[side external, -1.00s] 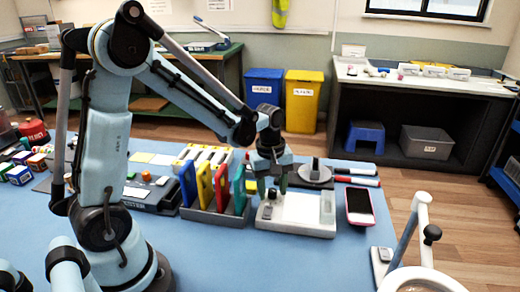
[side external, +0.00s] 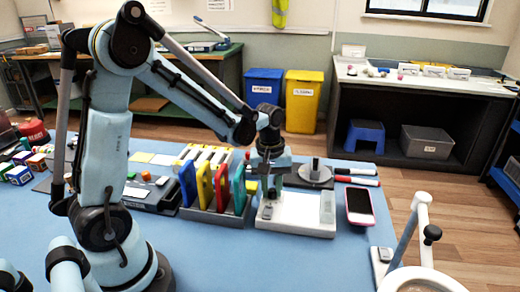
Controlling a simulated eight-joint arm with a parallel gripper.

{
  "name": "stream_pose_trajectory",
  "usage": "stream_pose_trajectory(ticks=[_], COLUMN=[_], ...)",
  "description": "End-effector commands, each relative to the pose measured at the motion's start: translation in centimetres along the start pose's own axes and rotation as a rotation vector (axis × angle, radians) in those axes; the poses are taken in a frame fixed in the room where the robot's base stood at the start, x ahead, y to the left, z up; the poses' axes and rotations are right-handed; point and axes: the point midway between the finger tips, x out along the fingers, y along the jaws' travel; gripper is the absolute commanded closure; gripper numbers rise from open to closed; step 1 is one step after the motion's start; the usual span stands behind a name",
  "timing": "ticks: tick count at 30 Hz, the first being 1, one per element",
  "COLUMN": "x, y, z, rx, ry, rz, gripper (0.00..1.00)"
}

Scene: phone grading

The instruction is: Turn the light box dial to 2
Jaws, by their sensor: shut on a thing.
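The light box (side external: 300,212) is a low white box on the blue table, in the middle of the side external view. An upright translucent piece stands at its right end. My gripper (side external: 271,190) points down over the box's left end, where the dial is. The gripper is shut on the dial, with its fingers seen nearly one behind the other. The fingers mostly hide the dial, and its pointer and numbers cannot be read.
A rack (side external: 214,215) of coloured upright panels stands close on the left. A round grey stand (side external: 316,175) is just behind the box. A pink-edged phone (side external: 359,206) lies to the right, with markers (side external: 357,181) behind it. A white-ringed lamp (side external: 422,278) stands at front right.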

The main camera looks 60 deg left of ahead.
Motion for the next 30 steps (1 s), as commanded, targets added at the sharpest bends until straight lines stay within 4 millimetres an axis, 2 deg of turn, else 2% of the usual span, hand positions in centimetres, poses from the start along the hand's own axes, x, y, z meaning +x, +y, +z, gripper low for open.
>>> stream_pose_trajectory(ticks=[18,30], x=[-0.02,-0.01], y=[-0.05,-0.04], z=[-0.17,-0.21], rx=[0.55,0.739], ry=[-0.029,-0.039], rz=[0.001,0.001], gripper=[1.0,1.0])
